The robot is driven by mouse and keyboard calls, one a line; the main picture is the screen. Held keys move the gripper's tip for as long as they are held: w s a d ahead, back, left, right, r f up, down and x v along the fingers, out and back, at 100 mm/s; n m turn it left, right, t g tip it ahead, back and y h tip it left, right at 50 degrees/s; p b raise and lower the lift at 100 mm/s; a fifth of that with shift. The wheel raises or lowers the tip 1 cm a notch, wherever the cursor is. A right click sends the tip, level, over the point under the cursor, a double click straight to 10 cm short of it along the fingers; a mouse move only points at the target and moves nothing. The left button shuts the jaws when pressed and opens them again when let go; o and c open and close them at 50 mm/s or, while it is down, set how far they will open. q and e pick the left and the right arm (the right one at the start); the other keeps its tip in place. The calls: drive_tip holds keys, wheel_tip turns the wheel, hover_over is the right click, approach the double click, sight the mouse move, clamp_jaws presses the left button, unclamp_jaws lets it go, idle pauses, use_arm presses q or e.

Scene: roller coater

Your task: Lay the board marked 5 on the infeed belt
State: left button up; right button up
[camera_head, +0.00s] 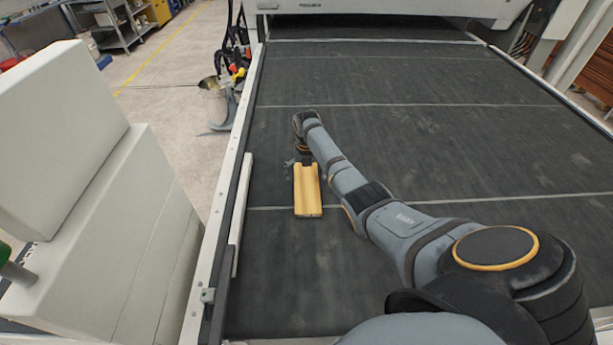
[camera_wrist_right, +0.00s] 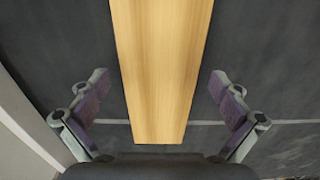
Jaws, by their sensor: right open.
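A yellow wooden board (camera_head: 308,192) appears to lie flat on the dark infeed belt (camera_head: 400,150), near its left side and lengthwise along it. No number 5 can be read on it. My right gripper (camera_head: 303,168) is at the far part of the board, partly hidden by my wrist. In the right wrist view the board (camera_wrist_right: 163,60) runs between the two fingers of the open gripper (camera_wrist_right: 160,97), with a gap on each side. The left gripper is not in view.
A pale rail (camera_head: 222,225) edges the belt on the left, with a large white block-shaped housing (camera_head: 110,230) beyond it. The machine front (camera_head: 390,8) crosses the far end. The belt right of my right arm is clear.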

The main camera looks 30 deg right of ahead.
sight(306, 179)
drive_tip(key=shift+r, duration=0.1)
wheel_tip(306, 179, up, 12)
drive_tip(key=b, duration=0.3)
idle(0.6)
